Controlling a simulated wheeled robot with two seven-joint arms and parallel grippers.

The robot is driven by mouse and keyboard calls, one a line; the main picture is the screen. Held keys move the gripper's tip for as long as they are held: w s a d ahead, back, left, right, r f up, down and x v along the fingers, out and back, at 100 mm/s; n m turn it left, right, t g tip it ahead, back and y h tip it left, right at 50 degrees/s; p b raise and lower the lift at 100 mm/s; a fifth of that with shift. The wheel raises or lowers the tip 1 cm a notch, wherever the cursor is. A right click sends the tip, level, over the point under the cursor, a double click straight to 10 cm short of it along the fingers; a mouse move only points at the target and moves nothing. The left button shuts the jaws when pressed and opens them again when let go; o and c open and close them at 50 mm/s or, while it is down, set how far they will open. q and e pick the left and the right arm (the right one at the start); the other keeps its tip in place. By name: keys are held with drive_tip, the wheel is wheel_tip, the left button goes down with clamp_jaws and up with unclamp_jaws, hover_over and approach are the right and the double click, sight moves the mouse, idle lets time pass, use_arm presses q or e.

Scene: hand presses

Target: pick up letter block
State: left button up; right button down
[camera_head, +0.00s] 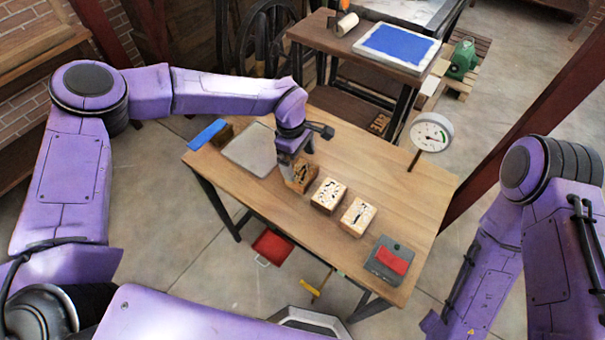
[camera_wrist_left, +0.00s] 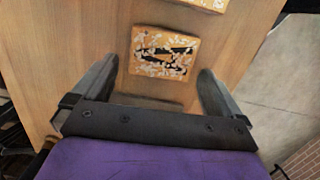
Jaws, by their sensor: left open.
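Three wooden letter blocks stand in a row on the wooden table (camera_head: 413,204): a left one (camera_head: 302,177) at my gripper, a middle one (camera_head: 329,195) and a right one (camera_head: 357,216). Their tops carry dark marks with pale specks. My left gripper (camera_head: 291,159) is open, pointing down beside and partly in front of the left block. In the left wrist view a block (camera_wrist_left: 163,53) shows between the spread fingers (camera_wrist_left: 160,70), with a gap on both sides. Another block (camera_wrist_left: 206,3) is cut off at the top edge. My right gripper is not in view.
A grey plate (camera_head: 249,149) and a blue item (camera_head: 207,134) lie on the table's left end. A grey box with a red pad (camera_head: 391,260) sits at the right end, and a round gauge (camera_head: 431,132) stands at the back edge. A red tray (camera_head: 272,246) is below.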

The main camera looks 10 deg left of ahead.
sight(302, 172)
use_arm(q)
drive_tip(key=f, duration=0.1)
drive_tip(key=f+p, duration=0.1)
drive_tip(key=d+f, duration=0.1)
drive_tip(key=f, duration=0.1)
drive_tip(key=shift+s+f+p, duration=0.1)
drive_tip(key=shift+s+p, duration=0.2)
drive_tip(key=shift+s, duration=0.05)
drive_tip(key=shift+f, duration=0.5)
drive_tip(key=c, duration=0.7)
drive_tip(key=shift+c, duration=0.2)
drive_tip(key=shift+r, duration=0.1)
